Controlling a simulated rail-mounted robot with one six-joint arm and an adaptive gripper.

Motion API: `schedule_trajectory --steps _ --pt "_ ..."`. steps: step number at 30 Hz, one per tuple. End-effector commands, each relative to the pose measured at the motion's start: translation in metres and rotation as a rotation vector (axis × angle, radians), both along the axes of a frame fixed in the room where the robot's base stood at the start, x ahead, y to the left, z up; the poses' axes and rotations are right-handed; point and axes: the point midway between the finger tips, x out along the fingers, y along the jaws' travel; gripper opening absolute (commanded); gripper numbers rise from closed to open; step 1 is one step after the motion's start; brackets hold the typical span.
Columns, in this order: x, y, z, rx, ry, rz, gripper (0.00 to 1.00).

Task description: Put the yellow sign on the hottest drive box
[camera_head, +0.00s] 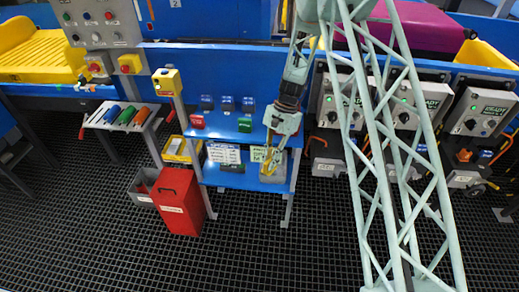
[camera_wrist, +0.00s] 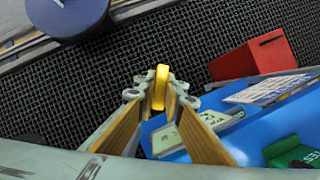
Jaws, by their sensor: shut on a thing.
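My gripper (camera_head: 272,155) hangs over the right part of the blue shelf stand, and its tan pads show in the wrist view (camera_wrist: 160,100). It is shut on the yellow sign (camera_wrist: 161,80), which stands edge-on between the fingertips; its printed face is not seen. Grey drive boxes with dials stand in a row at the right: a left one (camera_head: 328,108), a middle one (camera_head: 405,104) behind my arm's lattice, and a right one (camera_head: 481,112). READY can be read on the middle and right ones. I cannot tell which is hottest.
The blue shelf stand (camera_head: 225,133) holds a red block (camera_head: 197,121), a green block (camera_head: 245,125) and several dark blocks. A white card (camera_head: 223,153) is on its lower level. A red bin (camera_head: 180,203) stands on the grated floor. A tool rack (camera_head: 120,116) is at left.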

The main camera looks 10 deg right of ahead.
Motion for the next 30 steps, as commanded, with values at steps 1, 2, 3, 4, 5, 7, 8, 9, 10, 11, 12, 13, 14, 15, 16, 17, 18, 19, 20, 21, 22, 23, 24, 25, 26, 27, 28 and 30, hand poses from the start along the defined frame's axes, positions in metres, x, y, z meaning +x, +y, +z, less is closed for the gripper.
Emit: schedule_trajectory --steps 1,2,3,4,5,7,8,9,10,11,12,13,14,15,16,17,18,19,20,21,22,23,24,25,26,27,28,30 --pt "-0.007 -0.007 -0.009 0.000 0.003 0.069 0.00" --pt "-0.012 -0.012 -0.014 0.000 0.003 0.117 0.00" --pt "-0.017 -0.018 -0.019 0.000 0.003 0.181 0.00" --pt "-0.022 -0.023 -0.024 0.000 0.003 0.228 0.00" --pt "-0.026 -0.027 -0.029 0.000 0.003 0.277 0.00" --pt "-0.036 -0.039 -0.039 0.000 0.003 0.389 0.00" --pt "-0.040 -0.044 -0.043 0.000 0.002 0.435 0.00" --pt "-0.044 -0.050 -0.048 0.000 0.001 0.491 0.00" --pt "-0.048 -0.054 -0.051 0.000 0.002 0.529 0.00" --pt "-0.051 -0.058 -0.054 0.000 0.001 0.567 0.00" --pt "-0.055 -0.062 -0.058 0.001 0.002 0.610 0.00" --pt "-0.057 -0.065 -0.060 0.000 0.001 0.637 0.00" --pt "-0.059 -0.068 -0.062 0.001 0.001 0.664 0.00" --pt "-0.061 -0.071 -0.065 0.001 0.001 0.692 0.00" --pt "-0.063 -0.073 -0.066 0.000 0.000 0.711 0.00" --pt "-0.064 -0.075 -0.067 0.000 0.000 0.727 0.00" --pt "-0.065 -0.077 -0.068 0.001 0.000 0.742 0.00" --pt "-0.066 -0.078 -0.069 0.001 0.000 0.751 0.00" --pt "-0.066 -0.078 -0.070 0.000 -0.001 0.759 0.00" --pt "-0.067 -0.079 -0.070 0.000 -0.001 0.765 0.00" --pt "-0.067 -0.080 -0.070 0.000 -0.001 0.770 0.00" --pt "-0.067 -0.080 -0.070 0.000 -0.001 0.771 0.00" --pt "-0.067 -0.080 -0.070 0.000 -0.001 0.772 0.00" --pt "-0.067 -0.080 -0.070 0.000 -0.001 0.772 0.00" --pt "-0.067 -0.080 -0.070 0.000 -0.001 0.772 0.00" --pt "-0.067 -0.080 -0.070 0.000 -0.001 0.771 0.00" --pt "-0.067 -0.080 -0.070 0.000 -0.001 0.771 0.00" --pt "-0.067 -0.080 -0.070 0.000 -0.001 0.770 0.00"
